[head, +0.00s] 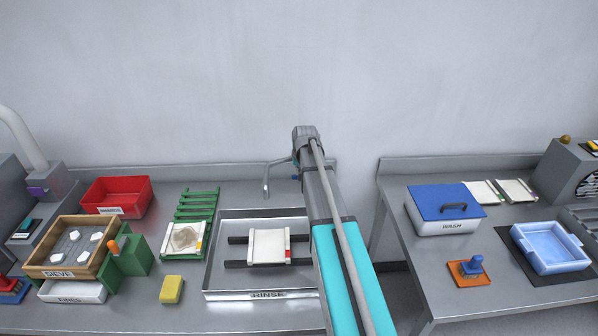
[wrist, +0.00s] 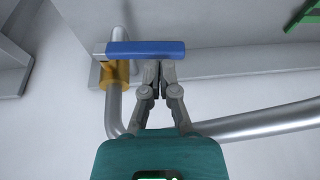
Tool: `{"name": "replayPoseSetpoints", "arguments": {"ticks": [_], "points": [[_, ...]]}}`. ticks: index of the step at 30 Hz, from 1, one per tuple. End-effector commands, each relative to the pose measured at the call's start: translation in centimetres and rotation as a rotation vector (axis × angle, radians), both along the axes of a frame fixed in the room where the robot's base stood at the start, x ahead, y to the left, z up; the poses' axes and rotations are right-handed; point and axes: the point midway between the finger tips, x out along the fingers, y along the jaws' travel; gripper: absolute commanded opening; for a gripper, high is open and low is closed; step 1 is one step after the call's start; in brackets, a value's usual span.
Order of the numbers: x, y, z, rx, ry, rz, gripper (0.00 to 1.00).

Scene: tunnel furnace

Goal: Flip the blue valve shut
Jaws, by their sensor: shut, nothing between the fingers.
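The blue valve handle (wrist: 146,50) is a flat bar lying crosswise in the wrist view. Its left end is over a brass valve body (wrist: 115,74) on a grey metal pipe (wrist: 114,112). My gripper (wrist: 160,66) is shut and empty, its fingertips at the lower edge of the handle, right of the brass body. I cannot tell whether they touch it. In the head view my arm hides the gripper and most of the valve; a small blue bit (head: 295,177) shows just left of the arm, beside the curved spout (head: 266,181).
The rinse basin (head: 213,279) with a framed screen (head: 268,246) lies below the spout. A green rack (head: 196,206), red bin (head: 118,197) and wooden sieve (head: 38,270) stand left. The wash box (head: 444,208) is on the right table, across a gap. A plain wall is behind.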

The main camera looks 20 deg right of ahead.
Motion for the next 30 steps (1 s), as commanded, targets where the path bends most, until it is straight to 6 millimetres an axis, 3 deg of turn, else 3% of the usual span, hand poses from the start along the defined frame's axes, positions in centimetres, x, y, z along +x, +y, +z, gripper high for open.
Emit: {"name": "replayPoseSetpoints", "arguments": {"ticks": [22,30], "points": [[0.0,0.0,0.9,0.000,0.000,0.000,0.00],[0.0,-0.1,2.1,0.000,0.000,0.001,0.00]]}}
